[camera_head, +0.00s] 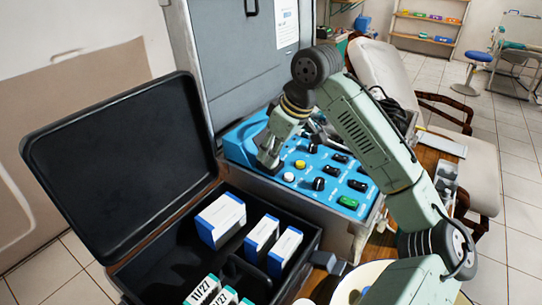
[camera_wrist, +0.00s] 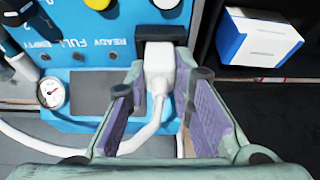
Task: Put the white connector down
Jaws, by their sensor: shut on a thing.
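The white connector (camera_wrist: 158,62) shows in the wrist view between the two fingers of my gripper (camera_wrist: 161,84). My gripper is shut on it. Its far end is right at a dark block (camera_wrist: 160,28) on the edge of the blue panel (camera_wrist: 95,52); I cannot tell whether it is inserted or only close to it. A white cord (camera_wrist: 150,132) runs from it back toward the left. In the head view my gripper (camera_head: 268,158) is low at the left end of the blue panel (camera_head: 325,190), and the connector is hidden there.
An open black case (camera_head: 178,258) with white-and-blue boxes (camera_head: 221,219) lies just left of the panel. White, yellow and black knobs (camera_head: 300,164) stand up from the panel. A pressure gauge (camera_wrist: 52,93) is at left in the wrist view. A pale bowl (camera_head: 350,285) sits at the front.

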